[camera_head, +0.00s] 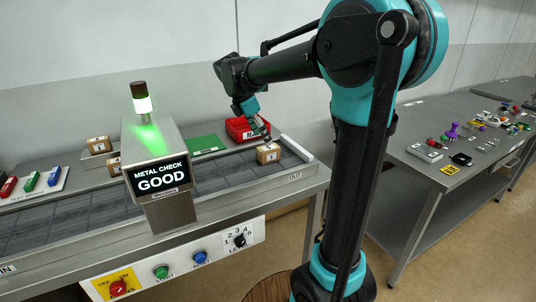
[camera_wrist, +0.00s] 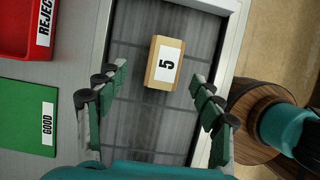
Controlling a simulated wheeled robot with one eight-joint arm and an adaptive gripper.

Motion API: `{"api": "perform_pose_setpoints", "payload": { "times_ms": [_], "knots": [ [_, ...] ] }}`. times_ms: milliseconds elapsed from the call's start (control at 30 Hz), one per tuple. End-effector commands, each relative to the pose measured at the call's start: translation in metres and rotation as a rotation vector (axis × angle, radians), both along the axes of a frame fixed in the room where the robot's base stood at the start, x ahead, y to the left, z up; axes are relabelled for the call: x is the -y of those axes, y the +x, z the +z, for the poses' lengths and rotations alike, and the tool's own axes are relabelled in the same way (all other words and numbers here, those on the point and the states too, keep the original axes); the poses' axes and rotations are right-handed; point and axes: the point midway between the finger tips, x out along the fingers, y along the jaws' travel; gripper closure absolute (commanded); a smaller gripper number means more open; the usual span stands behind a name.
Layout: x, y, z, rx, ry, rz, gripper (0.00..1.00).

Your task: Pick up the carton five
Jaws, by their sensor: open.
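The carton five (camera_wrist: 165,63) is a small brown box with a white label reading 5. It sits on the dark conveyor belt near the OUT end, and it also shows in the head view (camera_head: 268,154). My gripper (camera_wrist: 160,92) is open and empty, its two green-and-black fingers spread on either side of the belt area below the carton in the wrist view. In the head view my gripper (camera_head: 262,128) hangs above and just behind the carton. No contact with the carton is visible.
A red REJECT bin (camera_head: 240,128) and a green GOOD mat (camera_head: 205,144) lie behind the belt. The metal check hood (camera_head: 158,165) reads GOOD under a lit green lamp (camera_head: 142,104). Other cartons (camera_head: 98,145) stand left of it. A cluttered table (camera_head: 450,160) is at right.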

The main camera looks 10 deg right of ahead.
Motion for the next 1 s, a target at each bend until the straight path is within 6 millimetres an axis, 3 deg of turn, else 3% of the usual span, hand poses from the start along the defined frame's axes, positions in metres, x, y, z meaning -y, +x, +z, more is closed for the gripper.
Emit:
{"api": "perform_pose_setpoints", "payload": {
  "times_ms": [333,600,933,1000],
  "knots": [
    [0.01,0.002,-0.027,0.0,0.0,0.0,0.33],
    [0.023,0.001,-0.062,-0.001,0.0,-0.001,0.33],
    [0.025,0.002,-0.069,0.0,0.0,0.001,0.33],
    [0.025,0.002,-0.069,0.0,0.0,0.0,0.4]
  ]
}}
